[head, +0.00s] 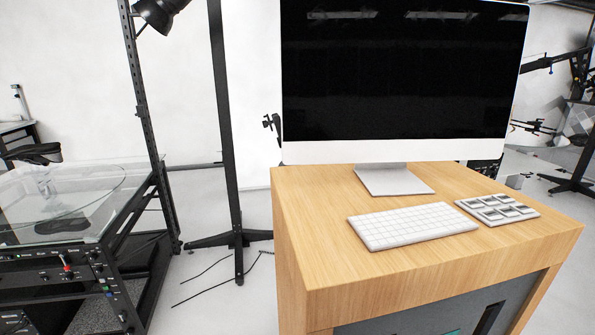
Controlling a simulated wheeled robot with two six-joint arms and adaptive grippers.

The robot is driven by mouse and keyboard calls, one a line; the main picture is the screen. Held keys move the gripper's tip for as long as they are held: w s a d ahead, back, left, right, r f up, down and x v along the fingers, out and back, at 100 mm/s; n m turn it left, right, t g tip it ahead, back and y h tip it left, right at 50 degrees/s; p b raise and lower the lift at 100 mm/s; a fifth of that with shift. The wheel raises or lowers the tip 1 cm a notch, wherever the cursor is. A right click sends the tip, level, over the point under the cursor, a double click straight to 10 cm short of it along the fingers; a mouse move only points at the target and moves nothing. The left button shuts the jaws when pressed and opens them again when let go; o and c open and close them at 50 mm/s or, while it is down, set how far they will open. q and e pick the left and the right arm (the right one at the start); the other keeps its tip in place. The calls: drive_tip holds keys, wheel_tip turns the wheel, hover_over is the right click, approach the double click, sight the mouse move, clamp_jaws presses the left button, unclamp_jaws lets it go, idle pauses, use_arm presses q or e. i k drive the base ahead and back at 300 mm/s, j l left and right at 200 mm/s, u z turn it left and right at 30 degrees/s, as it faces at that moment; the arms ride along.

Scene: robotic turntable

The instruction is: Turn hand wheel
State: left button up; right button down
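No hand wheel can be made out in the head view. At the left edge stands a black-framed unit with a glass top (95,190), on which a faint circular outline shows. Its front carries a black control panel (40,275) with several small knobs and a red-tipped part (67,263). Neither of my grippers is in view.
A wooden desk (290,230) fills the right, with a large monitor (400,75), a white keyboard (412,227) and a keypad (497,209). A black stand (229,150) with floor cables is between the unit and desk. Some floor (205,300) there is clear.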

sight(265, 124)
drive_tip(key=i+j, duration=0.2)
drive_tip(key=j, duration=0.2)
drive_tip(key=i+j, duration=0.25)
drive_tip(key=j, duration=0.15)
drive_tip(key=i+j, duration=0.2)
drive_tip(key=j, duration=0.2)
drive_tip(key=z, duration=0.35)
drive_tip(key=i+j+z, duration=0.2)
drive_tip(key=z, duration=0.2)
drive_tip(key=i+j+z, duration=0.15)
drive_tip(key=j+z, duration=0.2)
drive_tip(key=i+j+z, duration=0.15)
drive_tip(key=j+z, duration=0.25)
